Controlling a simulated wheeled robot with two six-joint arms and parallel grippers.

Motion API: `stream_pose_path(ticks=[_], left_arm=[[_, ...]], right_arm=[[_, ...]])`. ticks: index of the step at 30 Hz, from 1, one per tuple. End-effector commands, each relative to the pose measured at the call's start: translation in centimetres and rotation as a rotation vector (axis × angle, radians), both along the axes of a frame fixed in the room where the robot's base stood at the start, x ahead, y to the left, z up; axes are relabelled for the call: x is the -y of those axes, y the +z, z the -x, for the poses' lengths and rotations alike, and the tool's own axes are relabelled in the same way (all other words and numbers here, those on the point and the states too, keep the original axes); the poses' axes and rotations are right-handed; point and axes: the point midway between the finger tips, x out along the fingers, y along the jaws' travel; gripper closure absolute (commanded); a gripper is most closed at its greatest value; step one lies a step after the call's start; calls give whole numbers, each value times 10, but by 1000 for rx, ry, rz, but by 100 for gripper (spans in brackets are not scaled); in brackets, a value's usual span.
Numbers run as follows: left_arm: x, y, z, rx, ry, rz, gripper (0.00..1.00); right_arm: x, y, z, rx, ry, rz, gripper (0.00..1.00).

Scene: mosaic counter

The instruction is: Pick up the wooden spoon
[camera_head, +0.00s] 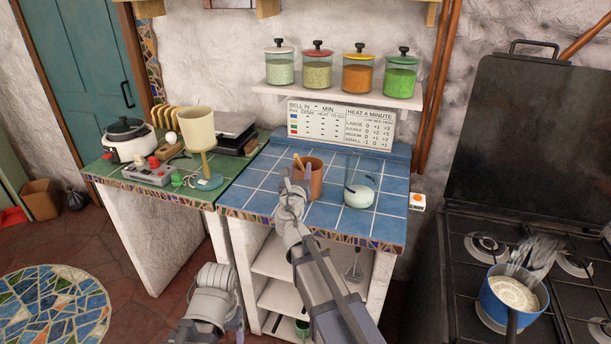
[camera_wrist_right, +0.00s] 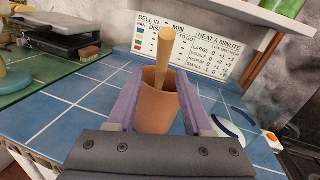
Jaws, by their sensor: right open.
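The wooden spoon (camera_wrist_right: 163,60) stands upright, slightly tilted, in a terracotta pot (camera_wrist_right: 157,112) on the blue tiled counter; only its handle shows, and its lower end is hidden inside the pot. In the head view the spoon (camera_head: 298,161) rises from the pot (camera_head: 317,178), partly behind my gripper. My right gripper (camera_head: 294,182) is open. In the wrist view its two purple fingers (camera_wrist_right: 157,105) appear on either side of the pot, with the handle above and between them. I cannot tell whether they touch the pot. My left gripper's fingers do not show.
A glass jar (camera_head: 360,183) with pale contents stands right of the pot. A shelf (camera_head: 340,94) with several lidded jars hangs above. The green counter at left holds a rice cooker (camera_head: 127,139) and a cream lamp (camera_head: 198,129). A blue pan (camera_head: 512,300) sits on the stove at right.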

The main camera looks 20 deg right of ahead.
Motion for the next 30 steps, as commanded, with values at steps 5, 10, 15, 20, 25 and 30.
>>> stream_pose_path(ticks=[5,10,15,20,25,30], left_arm=[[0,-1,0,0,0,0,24],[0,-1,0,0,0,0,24],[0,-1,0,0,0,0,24],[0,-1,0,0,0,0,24],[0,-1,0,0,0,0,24],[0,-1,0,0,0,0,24]], right_arm=[[10,-1,-26,0,-2,0,49],[11,-1,-26,0,0,0,49],[11,-1,-26,0,-1,0,60],[11,-1,-26,0,-1,0,78],[11,-1,-26,0,-1,0,98],[11,-1,-26,0,-1,0,100]])
